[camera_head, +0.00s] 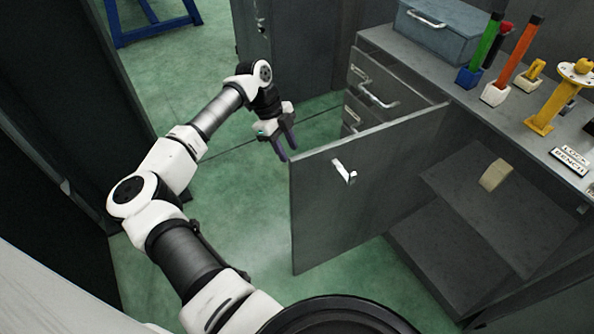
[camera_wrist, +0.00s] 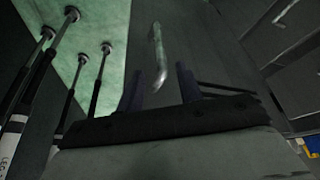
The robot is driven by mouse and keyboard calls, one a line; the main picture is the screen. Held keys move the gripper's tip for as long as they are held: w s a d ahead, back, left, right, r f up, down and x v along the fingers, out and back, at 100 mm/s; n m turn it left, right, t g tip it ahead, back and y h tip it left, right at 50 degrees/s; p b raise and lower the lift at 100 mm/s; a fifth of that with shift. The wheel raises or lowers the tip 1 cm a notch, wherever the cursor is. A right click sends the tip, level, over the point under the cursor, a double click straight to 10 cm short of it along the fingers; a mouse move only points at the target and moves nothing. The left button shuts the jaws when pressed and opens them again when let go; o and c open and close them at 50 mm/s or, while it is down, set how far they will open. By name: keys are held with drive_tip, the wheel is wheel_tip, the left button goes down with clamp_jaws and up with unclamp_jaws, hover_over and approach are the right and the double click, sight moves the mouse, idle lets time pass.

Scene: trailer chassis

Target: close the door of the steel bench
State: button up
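The steel bench (camera_head: 372,36) is dark grey and runs along the right side. Its door (camera_head: 372,195) stands open, swung out from the bench with its free edge toward the left. A pale metal handle piece (camera_head: 344,171) shows on the near face of the door. My gripper (camera_head: 286,147) is beside the top free corner of the door, fingers apart and empty. In the wrist view, a bar handle (camera_wrist: 159,58) on a dark panel appears between and beyond the two open fingers (camera_wrist: 158,82). Whether the fingers touch the door cannot be told.
The open compartment shows shelves (camera_head: 470,205) with a tan block (camera_head: 495,174). Drawers with handles (camera_head: 375,92) lie beyond the door. A blue-grey toolbox (camera_head: 440,28) and upright coloured tools (camera_head: 487,45) stand on the bench top. Green floor (camera_head: 235,195) is clear left of the door.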

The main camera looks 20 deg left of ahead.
drive_tip(key=p+x, duration=0.1)
drive_tip(key=x, duration=0.8)
drive_tip(key=shift+d+f+p, duration=0.15)
drive_tip(key=shift+f+p, duration=0.15)
drive_tip(key=shift+p, duration=0.05)
drive_tip(key=shift+c, duration=0.4)
clamp_jaws()
